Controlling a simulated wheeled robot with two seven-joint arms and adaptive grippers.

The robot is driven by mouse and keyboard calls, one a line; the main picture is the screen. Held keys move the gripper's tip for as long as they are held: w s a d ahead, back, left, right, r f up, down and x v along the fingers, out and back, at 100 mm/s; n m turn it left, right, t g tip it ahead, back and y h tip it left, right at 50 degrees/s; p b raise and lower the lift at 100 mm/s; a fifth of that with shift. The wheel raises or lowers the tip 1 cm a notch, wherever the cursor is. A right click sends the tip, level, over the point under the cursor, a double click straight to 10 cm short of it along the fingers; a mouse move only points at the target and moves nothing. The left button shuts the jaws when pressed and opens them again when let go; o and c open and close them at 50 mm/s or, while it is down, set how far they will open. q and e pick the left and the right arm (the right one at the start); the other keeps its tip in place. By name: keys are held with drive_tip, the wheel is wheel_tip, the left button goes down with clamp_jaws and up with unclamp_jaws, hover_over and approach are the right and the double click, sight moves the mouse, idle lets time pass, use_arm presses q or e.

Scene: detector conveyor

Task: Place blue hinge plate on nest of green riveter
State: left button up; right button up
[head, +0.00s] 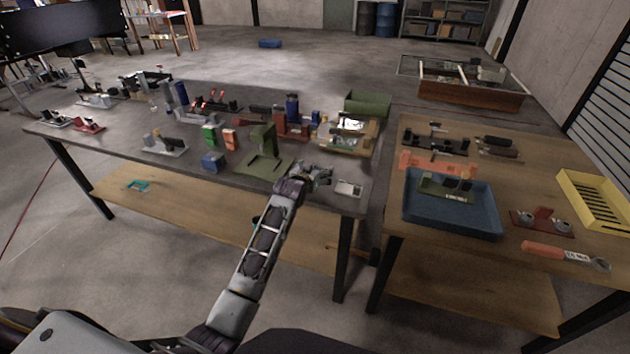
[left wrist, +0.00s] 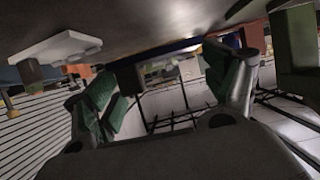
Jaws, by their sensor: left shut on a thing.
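The green riveter (head: 264,150) stands near the front edge of the left table, on a flat green base. Its nest is too small to make out. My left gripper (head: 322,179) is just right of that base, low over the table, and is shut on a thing. In the left wrist view a dark blue strip (left wrist: 185,48) shows between the fingers; it looks like the blue hinge plate seen edge-on, but most of it is hidden. A green upright, likely the riveter, shows at the right of that view (left wrist: 298,40). My right gripper is out of view.
A small white device (head: 349,188) lies right of my left gripper, near the table corner. A gap separates this table from the right one, which holds a blue tray (head: 440,222).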

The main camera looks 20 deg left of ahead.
use_arm(q)
drive_tip(key=shift+f+p, duration=0.45)
drive_tip(key=shift+f, duration=1.55)
drive_tip(key=shift+f, duration=0.1)
drive_tip(key=o, duration=1)
drive_tip(key=shift+f, duration=0.1)
drive_tip(key=shift+b, duration=0.65)
drive_tip(key=shift+v, duration=2.55)
drive_tip(key=v, duration=0.8)
drive_tip(key=shift+s+a+r+p, duration=0.2)
drive_tip(key=shift+s+r+p, duration=0.05)
drive_tip(key=shift+r+p, duration=0.1)
